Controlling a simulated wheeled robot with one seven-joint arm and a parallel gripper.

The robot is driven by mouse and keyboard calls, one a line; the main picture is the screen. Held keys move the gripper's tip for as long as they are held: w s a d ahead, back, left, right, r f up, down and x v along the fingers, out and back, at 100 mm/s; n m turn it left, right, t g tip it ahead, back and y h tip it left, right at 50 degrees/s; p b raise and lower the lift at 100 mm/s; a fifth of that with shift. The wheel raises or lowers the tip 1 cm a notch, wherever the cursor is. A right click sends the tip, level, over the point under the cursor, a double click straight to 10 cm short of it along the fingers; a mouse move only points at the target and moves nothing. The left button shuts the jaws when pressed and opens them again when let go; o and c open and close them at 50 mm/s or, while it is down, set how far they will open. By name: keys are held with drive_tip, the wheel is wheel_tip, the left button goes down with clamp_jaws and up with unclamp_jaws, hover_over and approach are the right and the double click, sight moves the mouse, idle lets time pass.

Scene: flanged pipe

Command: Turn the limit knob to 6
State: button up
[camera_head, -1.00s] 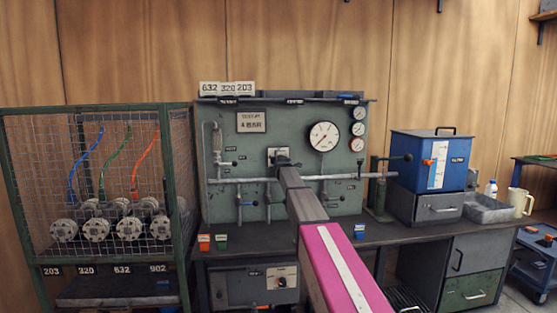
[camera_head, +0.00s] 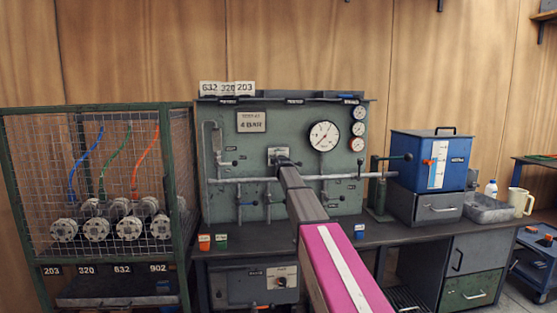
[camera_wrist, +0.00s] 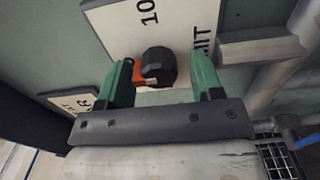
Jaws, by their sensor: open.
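The limit knob (camera_wrist: 159,66) is black with an orange pointer piece at its left side. It sits on a white plate (camera_wrist: 183,20) where "10" and the letters "MIT" can be read. My gripper (camera_wrist: 164,74) is open, with one green finger on each side of the knob. The left finger is close to the orange piece; a wider gap shows on the right. I cannot tell whether either finger touches.
A grey pipe (camera_head: 235,181) with valves runs across the panel (camera_head: 300,110) below the plate; a pipe (camera_wrist: 283,72) is close on the right in the wrist view. A round gauge (camera_head: 323,135) is to the right. A wire cage (camera_head: 188,215) stands at left, a blue box (camera_head: 408,150) at right.

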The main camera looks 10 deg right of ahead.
drive_tip(key=s, duration=1)
drive_tip(key=shift+s, duration=0.4)
drive_tip(key=shift+f, duration=0.1)
drive_tip(key=s+f+m+g, duration=0.5)
drive_tip(key=s+f, duration=0.6)
drive_tip(key=f, duration=0.4)
drive_tip(key=s+f+m+g, duration=0.4)
drive_tip(key=s+f, duration=0.6)
drive_tip(key=f, duration=0.5)
drive_tip(key=s+f+m+g, duration=0.4)
drive_tip(key=s+f, duration=0.2)
drive_tip(key=s, duration=0.7)
drive_tip(key=s+f+m+g, duration=0.5)
drive_tip(key=s+f, duration=0.2)
drive_tip(key=s, duration=0.6)
drive_tip(key=shift+d+f, duration=0.15)
drive_tip(key=shift+d, duration=0.05)
drive_tip(key=shift+c, duration=0.2)
